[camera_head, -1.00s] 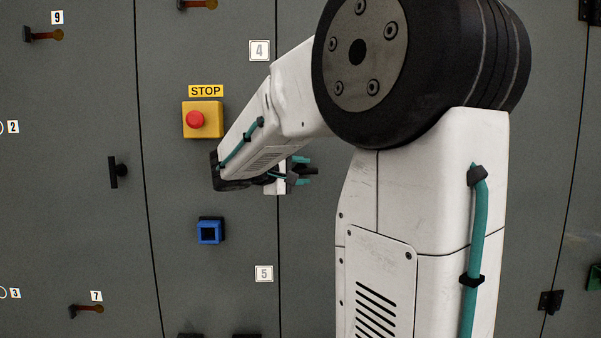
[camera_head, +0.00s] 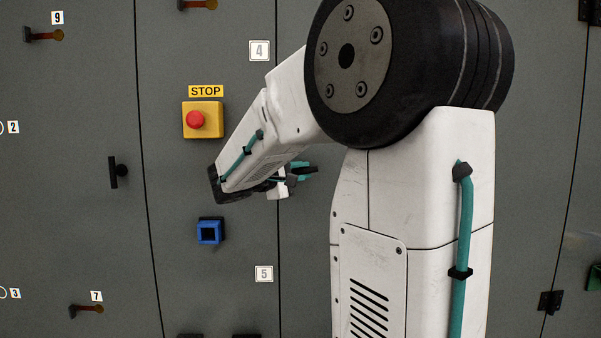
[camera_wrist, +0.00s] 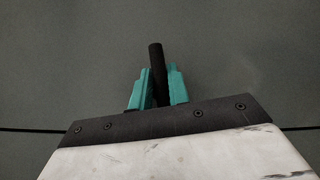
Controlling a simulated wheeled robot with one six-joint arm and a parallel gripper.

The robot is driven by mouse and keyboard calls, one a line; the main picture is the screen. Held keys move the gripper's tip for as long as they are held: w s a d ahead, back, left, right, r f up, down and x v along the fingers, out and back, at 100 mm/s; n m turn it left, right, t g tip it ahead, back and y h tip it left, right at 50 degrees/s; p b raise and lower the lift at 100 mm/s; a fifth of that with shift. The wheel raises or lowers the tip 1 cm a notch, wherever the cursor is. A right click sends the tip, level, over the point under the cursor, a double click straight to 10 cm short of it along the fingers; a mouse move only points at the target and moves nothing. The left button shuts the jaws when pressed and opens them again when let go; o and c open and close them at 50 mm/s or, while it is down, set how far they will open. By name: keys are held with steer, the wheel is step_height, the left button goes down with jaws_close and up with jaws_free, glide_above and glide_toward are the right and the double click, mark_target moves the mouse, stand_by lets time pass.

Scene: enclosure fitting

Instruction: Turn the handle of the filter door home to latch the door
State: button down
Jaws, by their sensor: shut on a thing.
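The black handle (camera_wrist: 156,62) shows in the wrist view as a dark bar between the two teal fingers of my gripper (camera_wrist: 161,88). The fingers are shut on it, and its end sticks out past them. In the head view my gripper (camera_head: 296,172) is at the grey cabinet front, just right of a vertical seam. The handle (camera_head: 311,169) shows there as a short dark bar, tilted slightly up to the right. My wrist hides the handle's base, and whether the door is latched cannot be told.
Left of my gripper are a yellow STOP box (camera_head: 203,120) with a red button and a blue square fitting (camera_head: 210,231). A black handle (camera_head: 117,172) sits on the left panel. Labels 4 (camera_head: 259,50) and 5 (camera_head: 264,274) are near the seam. My arm covers much of the right panel.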

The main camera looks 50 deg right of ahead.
steer(key=n+h, duration=0.3)
steer(key=shift+f+n, duration=0.2)
steer(key=shift+n, duration=0.1)
steer(key=n+t+h, duration=0.2)
steer(key=n, duration=0.2)
steer(key=shift+t+h, duration=0.3)
steer(key=n+t, duration=0.2)
steer(key=n, duration=0.1)
steer(key=n+t+h, duration=0.1)
steer(key=n+t, duration=0.2)
steer(key=shift+s+n+h, duration=0.1)
steer(key=shift+n+h, duration=0.2)
steer(key=shift+n, duration=0.1)
steer(key=shift+n+t+y, duration=0.7)
steer(key=shift+n+t, duration=2.7)
steer(key=shift+n, duration=0.1)
steer(key=shift+n+t, duration=0.5)
steer(key=c, duration=1.4)
jaws_free()
steer(key=shift+d, duration=0.1)
